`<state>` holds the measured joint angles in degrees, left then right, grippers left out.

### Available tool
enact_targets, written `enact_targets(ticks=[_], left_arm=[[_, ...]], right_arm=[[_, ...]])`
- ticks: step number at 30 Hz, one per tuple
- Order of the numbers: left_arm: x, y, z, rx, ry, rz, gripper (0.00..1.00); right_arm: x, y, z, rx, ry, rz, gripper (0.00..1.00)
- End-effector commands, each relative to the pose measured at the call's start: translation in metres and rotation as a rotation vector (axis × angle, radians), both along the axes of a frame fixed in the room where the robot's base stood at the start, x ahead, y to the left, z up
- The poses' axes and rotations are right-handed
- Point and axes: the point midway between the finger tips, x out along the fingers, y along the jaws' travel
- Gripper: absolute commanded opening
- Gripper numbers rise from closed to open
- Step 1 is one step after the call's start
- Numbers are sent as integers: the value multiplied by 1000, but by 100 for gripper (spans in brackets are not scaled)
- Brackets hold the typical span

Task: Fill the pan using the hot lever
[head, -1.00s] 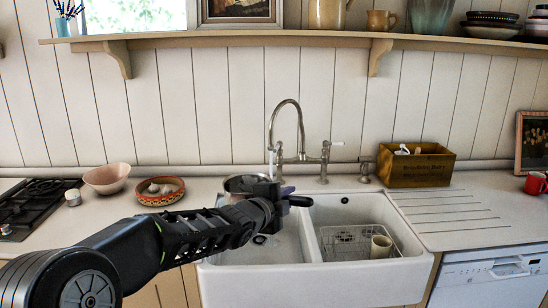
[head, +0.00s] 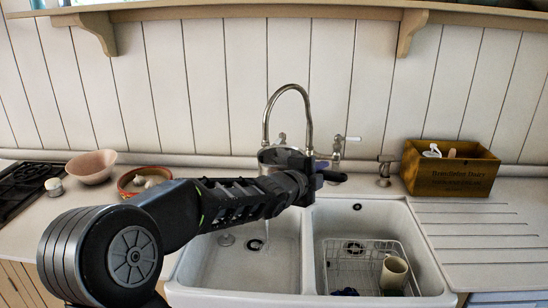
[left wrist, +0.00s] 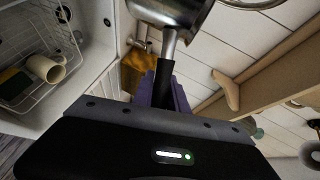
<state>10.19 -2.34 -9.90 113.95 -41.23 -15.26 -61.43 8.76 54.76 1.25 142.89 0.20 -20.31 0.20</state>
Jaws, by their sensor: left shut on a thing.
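The metal pan (head: 278,156) is at the tap, partly hidden behind my arm and gripper. Its underside and dark handle (left wrist: 170,65) show in the left wrist view. My left gripper (head: 308,176) is shut on the handle and holds the pan above the sink. The curved tap (head: 308,104) ends close over the pan's left side. A lever with a white handle (head: 351,138) sticks out to the right of the tap; the left lever is mostly hidden. A thin streak like water (head: 266,230) shows below my arm. The pan's inside is hidden. My right gripper is out of view.
The white double sink (head: 310,292) has a wire rack (head: 338,268) with a cream mug (head: 394,272) in its right basin. A wooden box (head: 451,175) stands behind right, a pink bowl (head: 92,166) and a patterned bowl (head: 128,183) on the left. The ridged drainboard (head: 470,225) is clear.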

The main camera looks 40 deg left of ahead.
Motion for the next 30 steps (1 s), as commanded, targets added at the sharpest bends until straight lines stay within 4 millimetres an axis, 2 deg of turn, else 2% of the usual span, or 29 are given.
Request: enact_targets(ticks=[11,25,26,27,30], left_arm=[[0,0,-5,2,-2,-1,0],[0,0,-68,1,-2,-1,0],[4,6,-54,2,-2,2,0],[8,12,-52,3,-1,3,0],[16,25,-53,3,1,0,0]], right_arm=[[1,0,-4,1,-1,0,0],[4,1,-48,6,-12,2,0],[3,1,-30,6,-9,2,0],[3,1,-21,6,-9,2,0],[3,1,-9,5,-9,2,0]])
